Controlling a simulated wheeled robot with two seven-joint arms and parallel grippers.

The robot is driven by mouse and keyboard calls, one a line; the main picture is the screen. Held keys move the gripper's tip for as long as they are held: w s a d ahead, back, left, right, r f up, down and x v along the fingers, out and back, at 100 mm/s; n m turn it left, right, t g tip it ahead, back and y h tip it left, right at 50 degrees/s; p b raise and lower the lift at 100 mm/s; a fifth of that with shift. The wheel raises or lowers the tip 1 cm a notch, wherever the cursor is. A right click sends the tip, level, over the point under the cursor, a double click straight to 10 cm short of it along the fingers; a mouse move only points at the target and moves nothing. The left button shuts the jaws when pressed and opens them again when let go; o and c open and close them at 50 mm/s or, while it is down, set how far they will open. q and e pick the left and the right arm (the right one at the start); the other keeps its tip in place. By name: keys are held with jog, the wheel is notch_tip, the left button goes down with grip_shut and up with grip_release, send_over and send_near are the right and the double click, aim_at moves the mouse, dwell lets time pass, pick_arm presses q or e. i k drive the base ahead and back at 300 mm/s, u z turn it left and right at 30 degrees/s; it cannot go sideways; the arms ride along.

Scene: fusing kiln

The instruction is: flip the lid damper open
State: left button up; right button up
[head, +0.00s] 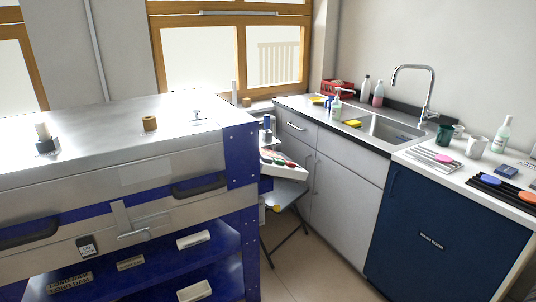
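The kiln (120,175) fills the left side of the head view, with a broad steel lid (95,125) that lies shut. Several small fittings stand on the lid. A pale cylinder on a dark base (46,144) is at the left, a tan ring-like piece (150,123) is in the middle, and a small metal fitting (197,116) is near the right end. I cannot tell for certain which of them is the damper, or its position. Neither of my grippers is in view.
Black handles (200,186) and a metal latch (132,222) are on the kiln's front. A blue shelf with pale blocks (193,239) is below. A stool (284,192) stands right of the kiln. Open floor (310,262) lies before the sink counter (400,128).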

aim_at(197, 116)
jog(key=z, duration=0.25)
jog(key=i, duration=0.35)
jog(key=z, duration=0.6)
jog(key=i, duration=1.1)
jog(key=u, duration=0.65)
jog(key=i, duration=0.9)
jog(key=u, duration=0.7)
